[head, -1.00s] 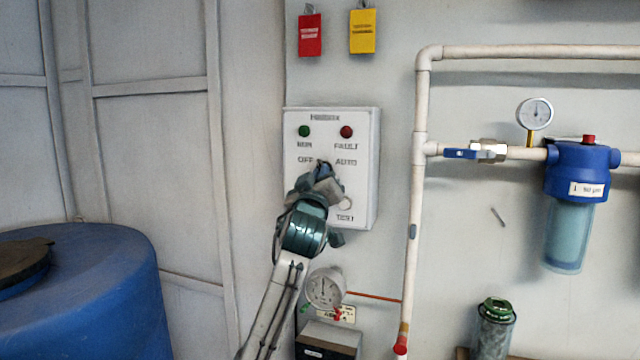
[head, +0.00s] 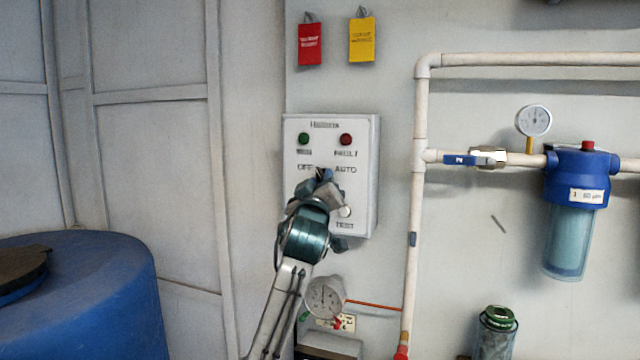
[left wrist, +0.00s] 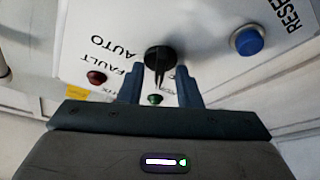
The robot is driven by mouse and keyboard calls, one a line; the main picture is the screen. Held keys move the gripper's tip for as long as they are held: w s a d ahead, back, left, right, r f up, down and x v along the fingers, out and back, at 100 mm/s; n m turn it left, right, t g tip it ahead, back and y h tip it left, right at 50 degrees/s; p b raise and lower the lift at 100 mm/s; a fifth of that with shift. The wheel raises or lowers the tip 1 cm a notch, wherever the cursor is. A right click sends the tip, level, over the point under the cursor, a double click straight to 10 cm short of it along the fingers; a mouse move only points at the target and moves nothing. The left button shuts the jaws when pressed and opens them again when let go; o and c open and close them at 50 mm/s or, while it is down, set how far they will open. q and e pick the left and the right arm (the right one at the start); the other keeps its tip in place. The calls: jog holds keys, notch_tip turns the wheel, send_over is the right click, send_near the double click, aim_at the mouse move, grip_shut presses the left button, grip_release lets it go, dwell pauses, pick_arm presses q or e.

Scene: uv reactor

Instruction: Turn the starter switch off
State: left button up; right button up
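The starter switch is a black rotary knob (left wrist: 160,58) on the white control box (head: 362,190) on the wall. In the left wrist view its narrow handle lies between my left gripper's two fingers (left wrist: 160,85), pointing toward the lamp side of the panel. A gap shows on each side of the handle, so the fingers look open around it. In the head view my left gripper (head: 318,182) is at the box, just below the OFF and AUTO labels, and hides most of the knob. The OFF label is hidden in the wrist view. My right gripper is not in view.
The box has a green lamp (head: 304,138), a red lamp (head: 346,139) and a blue button (left wrist: 246,40). Red (head: 310,44) and yellow (head: 362,40) tags hang above.

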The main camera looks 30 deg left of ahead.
pick_arm(q)
jog(key=shift+s+f, duration=0.1)
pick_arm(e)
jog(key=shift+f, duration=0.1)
